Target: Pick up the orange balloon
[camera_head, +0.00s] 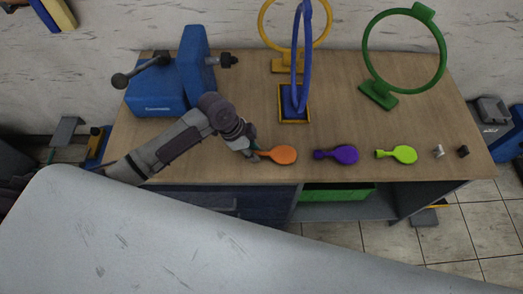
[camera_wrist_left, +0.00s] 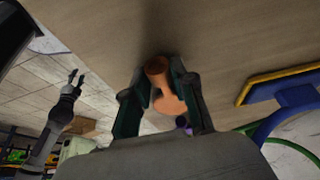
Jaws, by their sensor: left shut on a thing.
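The orange balloon (camera_head: 281,155) is at the front of the wooden table, its neck to the left and its round end to the right. My left gripper (camera_head: 255,155) is shut on its neck. In the left wrist view the orange balloon (camera_wrist_left: 166,88) sits between the two dark fingers of my left gripper (camera_wrist_left: 163,90). Whether the balloon touches the table is hard to tell. My right gripper (camera_wrist_left: 75,78) shows at the left of the left wrist view, its fingers apart and empty.
A purple balloon (camera_head: 343,155) and a lime balloon (camera_head: 402,154) lie to the right, with two small pieces beyond. A blue machine (camera_head: 155,90) stands at the back left. Blue (camera_head: 297,60), yellow (camera_head: 262,22) and green (camera_head: 440,60) rings stand at the back.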

